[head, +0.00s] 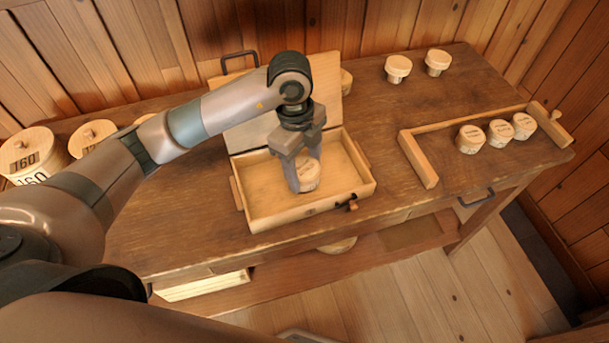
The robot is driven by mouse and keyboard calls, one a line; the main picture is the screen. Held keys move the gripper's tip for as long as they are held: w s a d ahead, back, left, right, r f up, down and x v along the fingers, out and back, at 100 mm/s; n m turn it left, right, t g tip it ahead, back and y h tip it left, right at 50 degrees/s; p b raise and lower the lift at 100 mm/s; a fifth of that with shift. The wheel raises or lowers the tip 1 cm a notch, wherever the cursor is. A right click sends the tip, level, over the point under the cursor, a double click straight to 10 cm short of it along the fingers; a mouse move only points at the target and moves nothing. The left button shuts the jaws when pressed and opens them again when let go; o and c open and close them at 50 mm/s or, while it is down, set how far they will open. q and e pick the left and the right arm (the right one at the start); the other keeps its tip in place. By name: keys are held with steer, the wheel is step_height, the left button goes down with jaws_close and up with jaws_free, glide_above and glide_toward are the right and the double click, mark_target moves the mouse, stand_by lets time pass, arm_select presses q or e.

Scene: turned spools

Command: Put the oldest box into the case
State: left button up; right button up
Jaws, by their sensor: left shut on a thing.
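The case (262,218) is a shallow light-wood box standing open on the table, its lid raised at the back. My left gripper (304,176) points down into the case, right of its middle. It is shut on a small round wooden box (310,177) with dark writing on it, too small to read. The gripper fingers hide part of this box. I cannot tell whether it touches the case floor. Three similar small boxes, a left one (471,138), a middle one (499,133) and a right one (523,126), stand in a row at the right. My right gripper is out of view.
A wooden rail frame (418,160) borders the three boxes. Two pale turned pieces (398,68) (437,62) stand at the back. Large round containers marked 160 (30,152) stand at the left. The table (385,205) is bare between case and frame.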

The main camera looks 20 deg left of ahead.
mark_target(305, 179)
arm_select(q)
steer(key=shift+f+p, duration=0.3)
steer(key=shift+f, duration=0.25)
step_height(305, 179, down, 3)
steer(key=shift+r+p, duration=0.2)
steer(key=shift+p, duration=0.25)
steer(key=shift+f, duration=0.15)
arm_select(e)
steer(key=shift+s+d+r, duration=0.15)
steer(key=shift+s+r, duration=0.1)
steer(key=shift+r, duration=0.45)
arm_select(q)
steer(key=shift+f, duration=0.2)
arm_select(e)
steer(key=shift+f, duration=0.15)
arm_select(q)
steer(key=o, duration=1)
steer(key=shift+r, duration=0.3)
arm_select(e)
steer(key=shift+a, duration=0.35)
